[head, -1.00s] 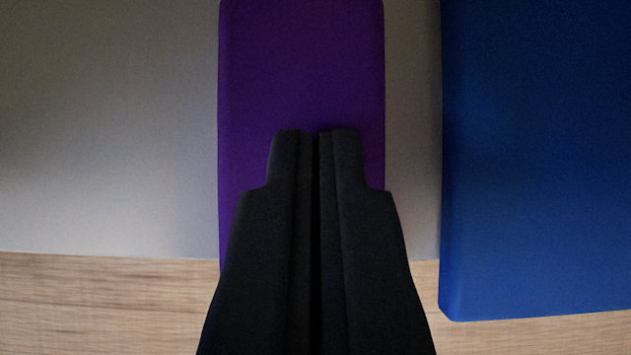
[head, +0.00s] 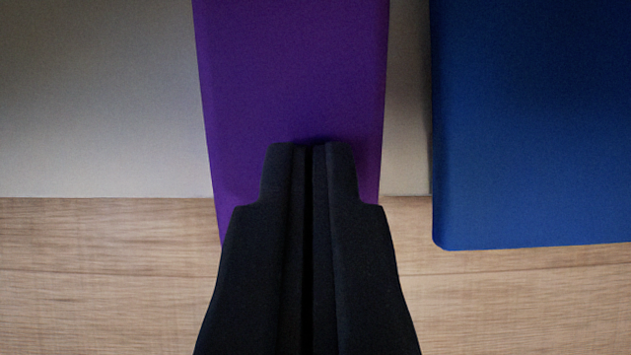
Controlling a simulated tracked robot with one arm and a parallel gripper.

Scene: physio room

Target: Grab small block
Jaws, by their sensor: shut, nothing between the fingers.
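A purple block (head: 290,75) stands in the middle of the head view, its top cut off by the picture's upper edge. It is the narrower of the two blocks in view. My gripper (head: 311,146) is shut with nothing between its fingers. Its fingertips lie in front of the lower part of the purple block and hide much of its bottom end. I cannot tell whether they touch it.
A wide blue block (head: 535,120) stands to the right, with a narrow gap between it and the purple block. A plain grey-beige wall (head: 100,100) is behind. Bare light wood floor (head: 100,275) runs across the bottom, clear on the left.

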